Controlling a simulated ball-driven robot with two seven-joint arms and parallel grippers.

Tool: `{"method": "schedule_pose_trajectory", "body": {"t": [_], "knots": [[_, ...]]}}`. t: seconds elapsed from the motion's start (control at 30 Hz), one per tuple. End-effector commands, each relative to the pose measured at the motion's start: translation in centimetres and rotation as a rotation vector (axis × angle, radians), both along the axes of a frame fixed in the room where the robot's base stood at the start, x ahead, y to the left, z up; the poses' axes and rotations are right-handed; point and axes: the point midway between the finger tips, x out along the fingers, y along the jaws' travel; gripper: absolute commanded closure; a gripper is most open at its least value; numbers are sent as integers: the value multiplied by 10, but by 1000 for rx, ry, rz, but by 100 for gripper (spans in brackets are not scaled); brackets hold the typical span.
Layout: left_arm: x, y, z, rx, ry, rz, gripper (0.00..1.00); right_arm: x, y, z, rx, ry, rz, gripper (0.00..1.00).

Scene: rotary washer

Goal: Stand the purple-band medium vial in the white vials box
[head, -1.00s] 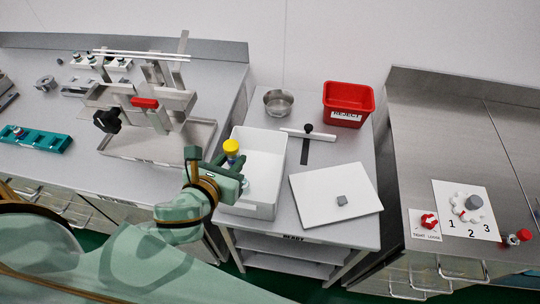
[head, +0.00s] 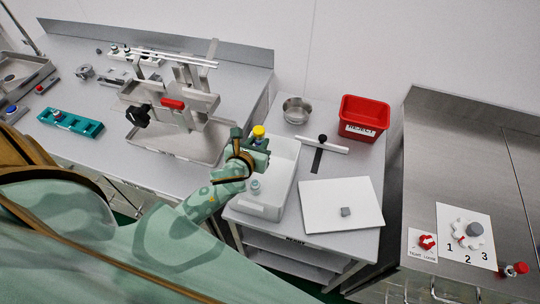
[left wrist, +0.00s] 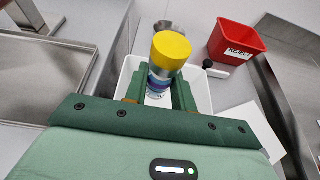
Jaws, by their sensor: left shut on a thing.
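My left gripper (head: 260,147) is shut on the purple-band vial, which has a yellow cap (head: 258,132). In the left wrist view the yellow-capped vial (left wrist: 170,50) stands between the fingers, with a purple and blue band below the cap. Its lower end is partly hidden by the fingers. The white vials box (head: 284,187) is on the cart, and the held vial is over its back left part. I cannot tell how far the vial's base is above the box floor. Another small vial (head: 255,186) stands inside the box. My right gripper is not in view.
A red reject bin (head: 364,115), a metal bowl (head: 296,110) and a T-shaped tool (head: 321,145) are behind. A metal rig (head: 180,115) stands left of the box.

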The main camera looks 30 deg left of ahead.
Motion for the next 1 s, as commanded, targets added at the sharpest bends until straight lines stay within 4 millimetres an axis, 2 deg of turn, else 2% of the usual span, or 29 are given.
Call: {"method": "schedule_pose_trajectory", "body": {"t": [0.03, 0.1, 0.37, 0.43, 0.57, 1.0], "knots": [[6, -4, -17, -3, 4, 2, 96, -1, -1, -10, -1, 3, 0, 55], [14, -8, -28, -2, 5, 3, 96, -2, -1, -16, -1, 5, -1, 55], [31, -17, -48, -1, 3, 1, 96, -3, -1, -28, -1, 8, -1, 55], [37, -21, -58, -1, 4, 0, 96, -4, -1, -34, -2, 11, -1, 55], [35, -20, -81, -2, 7, 1, 96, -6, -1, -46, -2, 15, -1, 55], [35, -19, -87, 1, 4, -1, 96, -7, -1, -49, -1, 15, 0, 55]]}}
